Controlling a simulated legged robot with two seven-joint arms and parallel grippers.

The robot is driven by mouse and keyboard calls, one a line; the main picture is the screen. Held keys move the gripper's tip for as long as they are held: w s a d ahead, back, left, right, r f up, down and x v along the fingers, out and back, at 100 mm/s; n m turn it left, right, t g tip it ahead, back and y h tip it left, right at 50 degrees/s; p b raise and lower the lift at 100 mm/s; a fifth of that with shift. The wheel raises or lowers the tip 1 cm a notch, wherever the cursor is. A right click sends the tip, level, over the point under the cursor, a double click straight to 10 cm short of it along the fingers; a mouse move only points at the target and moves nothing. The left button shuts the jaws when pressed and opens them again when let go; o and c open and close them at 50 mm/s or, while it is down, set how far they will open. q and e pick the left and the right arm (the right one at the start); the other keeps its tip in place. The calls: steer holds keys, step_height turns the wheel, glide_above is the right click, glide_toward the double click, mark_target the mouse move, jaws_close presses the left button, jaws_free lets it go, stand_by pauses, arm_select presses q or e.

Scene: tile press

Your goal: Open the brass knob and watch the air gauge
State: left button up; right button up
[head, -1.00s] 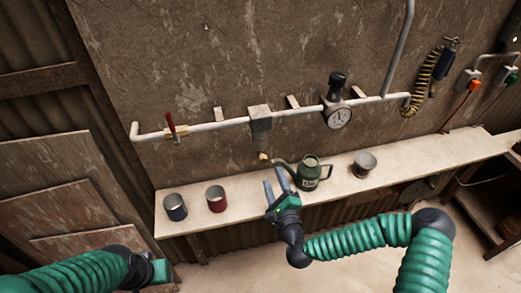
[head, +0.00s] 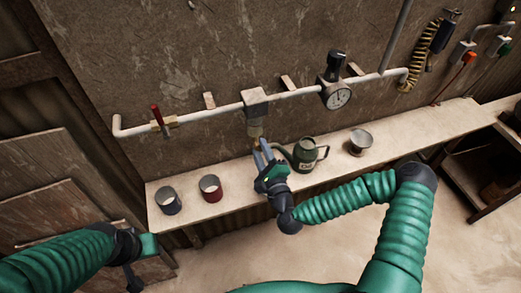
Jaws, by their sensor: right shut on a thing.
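The air gauge (head: 338,97) is a round white dial on the pale wall pipe, below a dark regulator cap; its reading is too small to make out. The filter unit (head: 256,101) hangs on the same pipe with a bowl (head: 255,129) beneath it. My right gripper (head: 263,150) is just under that bowl, shut on the brass knob, which its fingers mostly hide. My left gripper (head: 143,262) is low at the left, away from the pipe; its fingers do not show clearly.
A red-handled valve (head: 157,115) is on the pipe at left. A coiled hose (head: 418,65) hangs at right.

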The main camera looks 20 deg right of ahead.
steer(key=shift+a+f, duration=0.1)
steer(key=shift+a, duration=0.05)
steer(key=shift+c, duration=1.1)
steer(key=shift+f, duration=0.1)
jaws_close()
